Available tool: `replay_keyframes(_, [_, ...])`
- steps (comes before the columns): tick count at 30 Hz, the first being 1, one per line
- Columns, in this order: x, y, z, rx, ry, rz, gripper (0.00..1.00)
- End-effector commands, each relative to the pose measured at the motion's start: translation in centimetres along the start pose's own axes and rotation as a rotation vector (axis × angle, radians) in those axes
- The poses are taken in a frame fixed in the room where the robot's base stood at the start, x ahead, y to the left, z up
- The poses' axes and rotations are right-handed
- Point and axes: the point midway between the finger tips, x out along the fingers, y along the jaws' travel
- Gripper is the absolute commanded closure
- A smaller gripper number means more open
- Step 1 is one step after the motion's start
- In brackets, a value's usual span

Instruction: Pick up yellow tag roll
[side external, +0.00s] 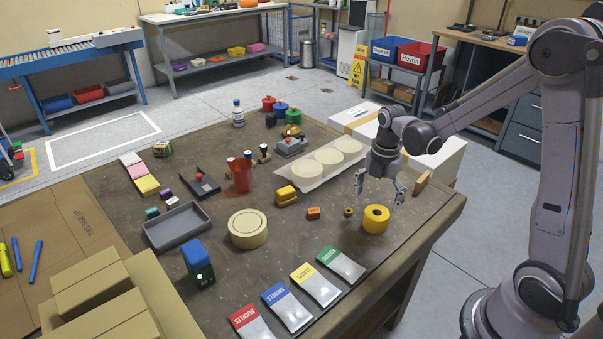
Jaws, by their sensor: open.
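A yellow roll (376,219) with a dark centre hole lies flat on the brown worktable, near its right edge. It looks like the yellow tag roll. My gripper (379,203) points down over it with its fingers spread. One fingertip shows to the upper left of the roll and the other to its right. The gripper is empty. I cannot tell from this view how high the fingertips are above the table. A small dark and yellow item (348,212) sits just left of the roll, close to the left fingertip.
A small orange block (314,213) and a large cream tape roll (248,229) lie to the left. Labelled pouches (341,264) line the front edge. A white tray (313,176) with cream discs lies behind. The table's right edge (455,203) is close to the yellow roll.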

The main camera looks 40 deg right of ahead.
Motion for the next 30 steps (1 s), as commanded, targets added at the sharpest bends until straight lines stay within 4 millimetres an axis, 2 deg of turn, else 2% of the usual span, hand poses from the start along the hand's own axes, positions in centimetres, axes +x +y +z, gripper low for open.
replay_keyframes(8, [1.5,-0.2,0.1,0.001,0.000,0.000,0.10])
replay_keyframes(18, [5.3,-0.8,0.2,0.001,0.000,0.001,0.10])
replay_keyframes(29, [5.9,-0.8,0.1,0.001,0.000,0.000,0.10])
replay_keyframes(30, [5.9,-0.8,0.1,0.001,0.000,0.000,0.22])
